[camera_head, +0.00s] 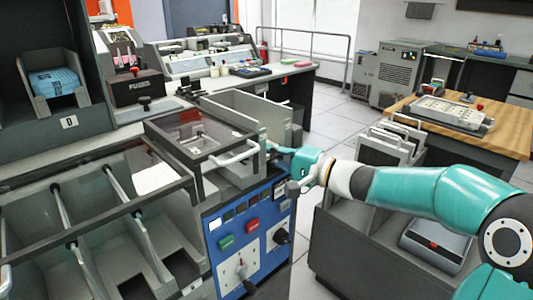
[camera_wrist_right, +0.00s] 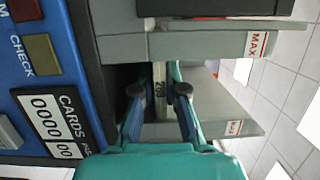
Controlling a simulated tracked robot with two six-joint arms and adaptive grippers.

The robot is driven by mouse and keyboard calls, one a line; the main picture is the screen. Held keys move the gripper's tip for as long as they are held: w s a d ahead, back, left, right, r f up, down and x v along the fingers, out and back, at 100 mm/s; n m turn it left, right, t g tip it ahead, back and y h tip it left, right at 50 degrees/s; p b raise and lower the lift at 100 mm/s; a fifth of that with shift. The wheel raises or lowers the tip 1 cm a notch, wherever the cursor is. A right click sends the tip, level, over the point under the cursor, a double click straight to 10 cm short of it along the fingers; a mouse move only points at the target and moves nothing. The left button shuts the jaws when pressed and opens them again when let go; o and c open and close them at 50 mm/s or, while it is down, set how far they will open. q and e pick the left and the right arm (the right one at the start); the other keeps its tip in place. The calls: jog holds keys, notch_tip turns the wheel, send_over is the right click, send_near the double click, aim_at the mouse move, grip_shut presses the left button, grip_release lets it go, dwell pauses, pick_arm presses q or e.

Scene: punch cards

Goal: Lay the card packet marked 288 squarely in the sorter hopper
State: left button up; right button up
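The card packet (camera_wrist_right: 160,88) is a narrow pale edge with 288 printed on it, sideways in the right wrist view. My right gripper (camera_wrist_right: 160,72) has its two fingers on either side of the packet and appears shut on it. The packet is between two grey hopper walls (camera_wrist_right: 235,45) that carry MAX labels; whether it rests on the hopper floor is hidden. In the head view my right gripper (camera_head: 273,152) is at the near right side of the grey sorter hopper (camera_head: 237,108), and the packet is not clear there. My left gripper is not in view.
A clear-lidded box (camera_head: 190,132) with a handle adjoins the hopper. Below is a blue control panel (camera_head: 250,238). Open pockets (camera_head: 110,240) lie at left. A grey bin (camera_head: 38,100) holds a blue stack. A wooden table (camera_head: 505,140) stands at right.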

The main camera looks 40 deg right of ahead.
jog(key=o, duration=0.4)
jog(key=shift+o, duration=0.2)
jog(key=shift+s, duration=0.1)
jog(key=v, duration=1.1)
jog(key=shift+s+d, duration=0.2)
jog(key=shift+s, duration=0.15)
